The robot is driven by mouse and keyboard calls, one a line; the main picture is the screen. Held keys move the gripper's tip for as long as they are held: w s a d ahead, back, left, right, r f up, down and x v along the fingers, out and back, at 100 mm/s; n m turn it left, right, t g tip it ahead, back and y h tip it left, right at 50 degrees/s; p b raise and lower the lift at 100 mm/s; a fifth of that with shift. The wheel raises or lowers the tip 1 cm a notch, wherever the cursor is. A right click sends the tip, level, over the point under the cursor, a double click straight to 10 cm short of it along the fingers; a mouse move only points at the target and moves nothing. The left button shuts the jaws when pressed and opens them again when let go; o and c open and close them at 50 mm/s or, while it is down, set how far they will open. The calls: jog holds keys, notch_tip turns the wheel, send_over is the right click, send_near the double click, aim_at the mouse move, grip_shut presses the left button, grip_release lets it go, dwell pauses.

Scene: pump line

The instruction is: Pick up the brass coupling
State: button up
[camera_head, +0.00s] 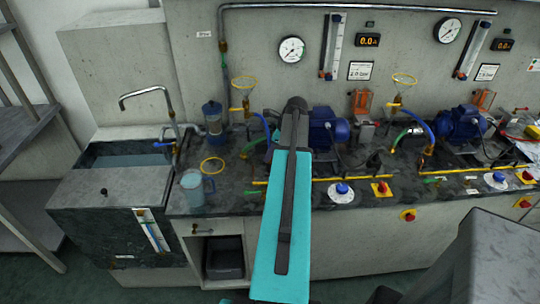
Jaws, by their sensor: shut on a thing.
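I cannot pick out the brass coupling with certainty. Small brass-coloured fittings show on the pipework, such as one below the left yellow handwheel (246,104) and one at the end of the right blue hose (427,151). My teal and dark grey arm link reaches up the middle of the picture, over the counter. My gripper is not visible. The arm hides part of the counter and the left side of the left blue pump.
The dark counter (235,202) carries a clear jug (193,188), a blue-topped filter (213,119), the left blue pump (329,127) and the right blue pump (459,123). A sink (125,158) lies left. Gauges (292,50) and pipes line the back wall.

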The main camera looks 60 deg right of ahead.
jog(key=shift+r+b, duration=0.6)
jog(key=shift+r, duration=0.9)
jog(key=s+a+b, duration=0.1)
jog(key=s+a, duration=0.1)
jog(key=s, duration=0.3)
jog(key=s+a+r+b, duration=0.1)
jog(key=s+a, duration=0.1)
jog(key=s, duration=0.2)
jog(key=s+a+b, duration=0.1)
jog(key=s+a, duration=0.1)
jog(key=s, duration=0.3)
jog(key=shift+s+a+r, duration=0.25)
jog(key=shift+s+a, duration=0.05)
jog(key=shift+w, duration=0.15)
